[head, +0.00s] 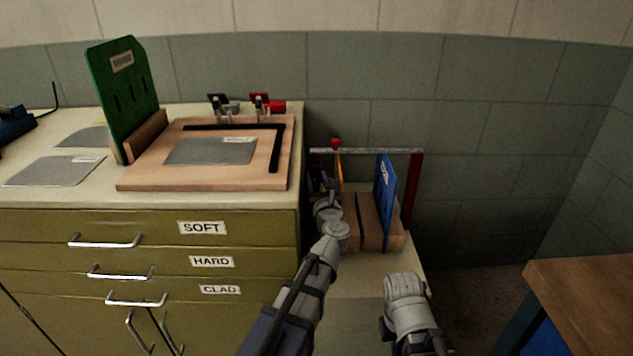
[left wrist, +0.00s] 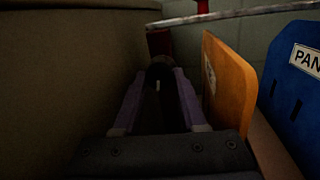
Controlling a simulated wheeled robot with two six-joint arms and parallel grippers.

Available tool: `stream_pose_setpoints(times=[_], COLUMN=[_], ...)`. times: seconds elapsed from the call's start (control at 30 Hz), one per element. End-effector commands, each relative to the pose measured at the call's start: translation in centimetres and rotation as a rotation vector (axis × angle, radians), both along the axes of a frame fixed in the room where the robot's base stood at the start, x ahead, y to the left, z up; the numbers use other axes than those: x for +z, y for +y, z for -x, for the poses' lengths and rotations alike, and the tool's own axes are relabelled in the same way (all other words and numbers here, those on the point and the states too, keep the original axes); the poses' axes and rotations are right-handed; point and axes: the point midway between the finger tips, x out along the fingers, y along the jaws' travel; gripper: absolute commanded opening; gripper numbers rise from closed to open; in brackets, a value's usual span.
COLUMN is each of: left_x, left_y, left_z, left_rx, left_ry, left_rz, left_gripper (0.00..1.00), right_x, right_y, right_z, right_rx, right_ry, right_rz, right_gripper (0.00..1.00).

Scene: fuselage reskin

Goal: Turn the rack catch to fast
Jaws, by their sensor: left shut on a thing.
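The rack has a wooden base (head: 372,222) with slots, dark red end posts (head: 412,190) and a grey metal bar (head: 365,151) across its top. A red knob (head: 336,143) sits on the bar; its lower part shows in the left wrist view (left wrist: 203,6). My left gripper (head: 322,192) is at the rack's left end, beside the cabinet. In the left wrist view, its fingers (left wrist: 158,95) are shut on a dark rounded knob (left wrist: 158,74) with a pale mark, in front of a red post. I cannot tell which way this knob is turned.
A blue panel (head: 385,188) and an orange panel (head: 339,172) stand in the rack, the orange one close to my left fingers. The drawer cabinet (head: 150,225) closes off the left side. A wooden table (head: 595,290) stands at the right.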

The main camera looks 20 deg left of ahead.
Motion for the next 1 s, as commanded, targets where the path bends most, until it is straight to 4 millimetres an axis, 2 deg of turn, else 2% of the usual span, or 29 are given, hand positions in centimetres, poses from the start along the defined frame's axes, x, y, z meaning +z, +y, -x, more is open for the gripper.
stream_pose_setpoints(times=[0.5, 1.0], left_x=[-0.2, -0.1], left_y=[0.1, 0.1], left_z=[0.1, 0.1], left_rx=[0.001, 0.0], left_ry=[0.088, 0.107], left_rz=[-0.307, -0.369], left_gripper=[0.0, 0.0], right_x=[-1.3, -1.5], right_y=[-0.1, -0.1], right_z=[0.0, 0.0], right_rx=[0.001, 0.001], right_ry=[-0.001, -0.001], right_rz=[0.003, 0.003], right_gripper=[0.0, 0.0])
